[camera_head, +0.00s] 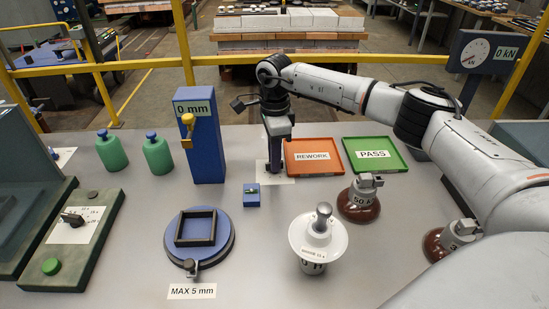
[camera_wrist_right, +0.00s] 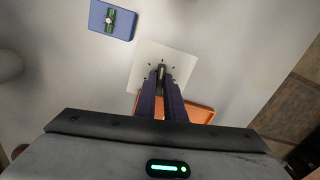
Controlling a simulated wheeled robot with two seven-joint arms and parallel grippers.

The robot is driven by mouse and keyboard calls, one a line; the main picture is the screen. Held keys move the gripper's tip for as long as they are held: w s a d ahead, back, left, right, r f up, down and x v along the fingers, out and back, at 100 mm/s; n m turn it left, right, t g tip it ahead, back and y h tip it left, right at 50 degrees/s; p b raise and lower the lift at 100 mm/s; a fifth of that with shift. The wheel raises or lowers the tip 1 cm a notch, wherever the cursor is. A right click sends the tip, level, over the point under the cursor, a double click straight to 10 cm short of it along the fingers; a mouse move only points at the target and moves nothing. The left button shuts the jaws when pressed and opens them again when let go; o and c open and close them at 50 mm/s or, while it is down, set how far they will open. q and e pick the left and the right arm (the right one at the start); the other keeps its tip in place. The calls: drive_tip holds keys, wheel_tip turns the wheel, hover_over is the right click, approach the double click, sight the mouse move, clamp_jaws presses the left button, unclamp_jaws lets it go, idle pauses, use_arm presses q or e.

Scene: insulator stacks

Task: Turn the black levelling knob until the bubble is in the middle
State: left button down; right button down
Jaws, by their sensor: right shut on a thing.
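My right gripper (camera_head: 276,172) points straight down at a white card (camera_head: 289,177) on the bench. In the right wrist view, this gripper (camera_wrist_right: 162,72) is shut on the black levelling knob (camera_wrist_right: 161,78), which stands on the white card (camera_wrist_right: 148,58) with small dark marks around it. The fingers hide most of the knob. A blue block (camera_head: 251,201) with a small green level vial (camera_head: 251,190) stands just left of the card. My left gripper is out of view.
An orange REWORK tray (camera_head: 312,168) and a green PASS tray (camera_head: 390,167) lie close right of the gripper. The blue 0 mm post (camera_head: 206,150) stands left. A white insulator (camera_head: 318,235) and a brown one (camera_head: 360,205) stand in front.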

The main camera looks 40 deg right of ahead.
drive_tip(key=c, duration=1.8)
unclamp_jaws()
drive_tip(key=shift+c, duration=0.2)
wheel_tip(320, 180, up, 10)
drive_tip(key=shift+r, duration=0.2)
